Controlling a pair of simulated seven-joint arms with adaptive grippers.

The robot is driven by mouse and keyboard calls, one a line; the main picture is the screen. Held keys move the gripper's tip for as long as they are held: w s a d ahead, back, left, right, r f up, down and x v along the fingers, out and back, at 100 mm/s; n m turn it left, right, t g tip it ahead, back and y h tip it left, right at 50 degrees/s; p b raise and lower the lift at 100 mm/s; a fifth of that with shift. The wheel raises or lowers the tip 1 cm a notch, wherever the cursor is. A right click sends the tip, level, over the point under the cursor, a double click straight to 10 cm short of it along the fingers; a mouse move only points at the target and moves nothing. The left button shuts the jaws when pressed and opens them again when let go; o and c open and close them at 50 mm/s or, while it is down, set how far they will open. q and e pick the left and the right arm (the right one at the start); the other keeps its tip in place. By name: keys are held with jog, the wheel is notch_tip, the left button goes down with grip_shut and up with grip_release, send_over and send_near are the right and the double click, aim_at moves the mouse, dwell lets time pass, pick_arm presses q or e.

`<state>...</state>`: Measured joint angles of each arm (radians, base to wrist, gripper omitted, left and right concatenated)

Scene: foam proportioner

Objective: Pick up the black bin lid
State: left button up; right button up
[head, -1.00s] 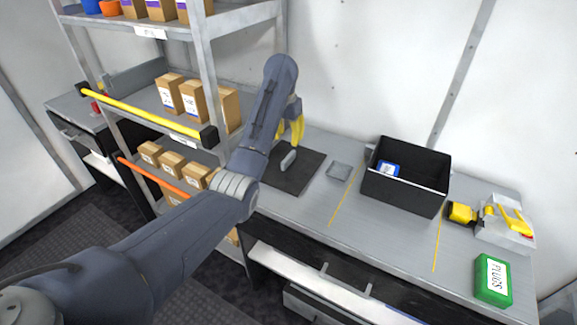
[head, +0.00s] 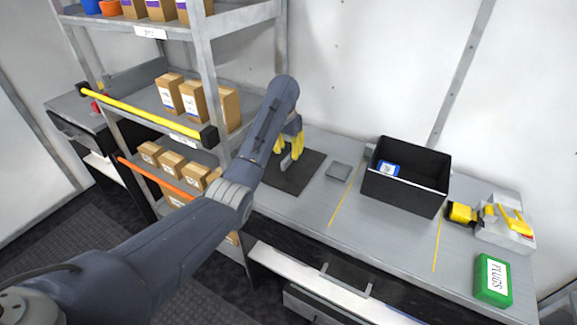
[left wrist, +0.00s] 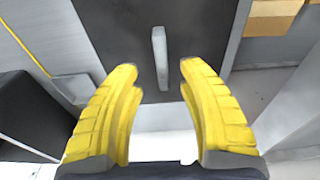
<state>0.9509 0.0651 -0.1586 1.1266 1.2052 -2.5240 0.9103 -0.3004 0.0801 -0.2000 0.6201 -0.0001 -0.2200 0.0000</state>
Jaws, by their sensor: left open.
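The black bin lid (head: 300,176) lies flat on the grey workbench, left of the black bin. A light grey upright handle stands at its middle, and it also shows in the left wrist view (left wrist: 160,57). My left gripper (head: 289,153) is over the lid, its yellow fingers close to the handle. In the left wrist view the left gripper (left wrist: 158,75) is open, with the handle seen between and beyond the fingertips. The lid (left wrist: 205,28) fills the upper middle there. My arm hides part of the lid's left side in the head view. My right gripper is not in view.
The open black bin (head: 405,200) holds a blue item (head: 387,169). A small grey plate (head: 338,171) lies between lid and bin. A green box (head: 493,280) and yellow tool (head: 462,213) stand to the right. A shelf with cartons (head: 193,98) is close on the left.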

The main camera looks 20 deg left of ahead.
aim_at(288, 156)
pick_arm(q)
jog(key=shift+w+f, duration=0.2)
jog(key=shift+f, duration=1.1)
jog(key=shift+w+f, duration=0.2)
jog(key=shift+f, duration=1.05)
grip_shut()
